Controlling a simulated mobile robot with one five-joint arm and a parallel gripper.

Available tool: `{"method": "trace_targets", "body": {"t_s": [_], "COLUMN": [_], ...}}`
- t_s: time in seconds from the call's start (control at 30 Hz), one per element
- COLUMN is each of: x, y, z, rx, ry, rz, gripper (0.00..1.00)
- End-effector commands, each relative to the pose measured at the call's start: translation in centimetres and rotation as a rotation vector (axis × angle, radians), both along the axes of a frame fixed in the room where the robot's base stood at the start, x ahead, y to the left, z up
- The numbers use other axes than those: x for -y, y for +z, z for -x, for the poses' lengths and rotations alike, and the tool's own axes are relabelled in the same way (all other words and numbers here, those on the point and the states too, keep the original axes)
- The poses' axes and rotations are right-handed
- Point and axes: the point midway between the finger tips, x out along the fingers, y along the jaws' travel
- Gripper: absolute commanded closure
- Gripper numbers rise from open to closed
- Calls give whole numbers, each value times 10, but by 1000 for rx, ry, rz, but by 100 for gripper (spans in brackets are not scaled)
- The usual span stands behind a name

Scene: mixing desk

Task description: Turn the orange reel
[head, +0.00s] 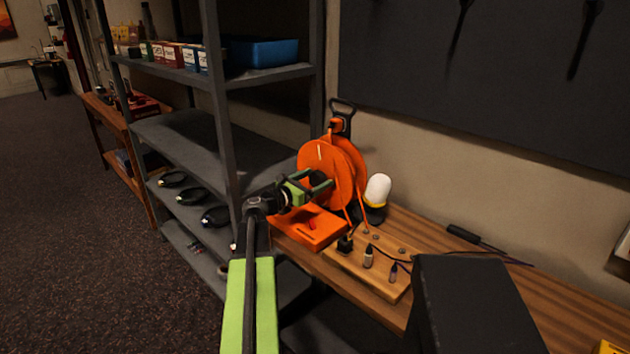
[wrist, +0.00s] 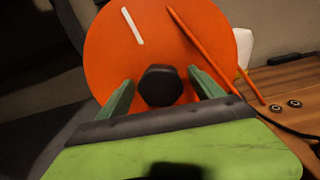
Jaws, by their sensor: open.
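The orange reel (head: 341,160) stands upright on an orange base (head: 318,232) on the wooden desk, with a black carry handle on top. A short white mark shows on its face. In the wrist view the reel (wrist: 110,55) fills the upper middle, with a dark hex-shaped hub knob (wrist: 160,86) at its centre. My gripper (head: 324,186) is at the reel's face, in front of the hub. In the wrist view its green fingers stand apart on either side of the knob, with gaps visible. I cannot tell how deep the fingers reach.
A white-topped lamp-like object (head: 377,190) stands right of the reel. A wooden block (head: 372,270) with small plugs sits in front. A black box (head: 470,310) is at the lower right, and a screwdriver (head: 475,240) lies behind it. A grey metal shelf (head: 185,140) stands left.

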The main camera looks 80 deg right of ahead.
Motion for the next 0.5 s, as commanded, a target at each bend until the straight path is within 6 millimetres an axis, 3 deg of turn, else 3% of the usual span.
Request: {"method": "trace_targets", "body": {"t_s": [0.2,0.5], "x": [0,0], "y": [0,0], "z": [0,0], "rx": [0,0], "ry": [0,0], "rz": [0,0], "gripper": [23,63]}}
